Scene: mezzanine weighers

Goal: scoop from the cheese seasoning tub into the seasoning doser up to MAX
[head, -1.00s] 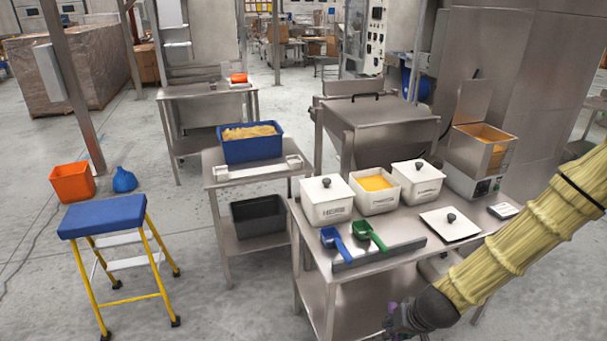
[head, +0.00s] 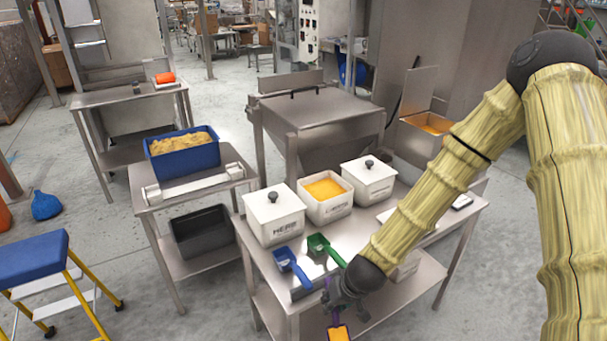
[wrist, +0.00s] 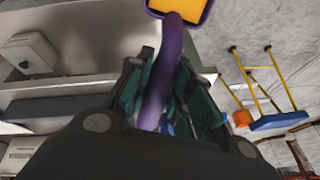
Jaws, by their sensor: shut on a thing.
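My gripper (head: 343,294) is shut on the handle of a purple scoop (wrist: 166,70), in front of the steel table's near edge. Orange powder (head: 339,333) lies in the scoop bowl; it also shows in the wrist view (wrist: 182,8). The open white tub of orange seasoning (head: 327,210), its label not readable, stands between two lidded tubs, beyond and left of my gripper. The seasoning doser (head: 419,141), a steel box with its lid up and orange seasoning inside, stands at the back right, partly behind my arm. Its MAX mark is not visible.
A lidded tub marked HERB (head: 275,219) and another lidded tub (head: 368,184) flank the open one. A blue scoop (head: 291,266) and a green scoop (head: 322,248) lie at the table's front. A blue step stool (head: 35,258) stands at left.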

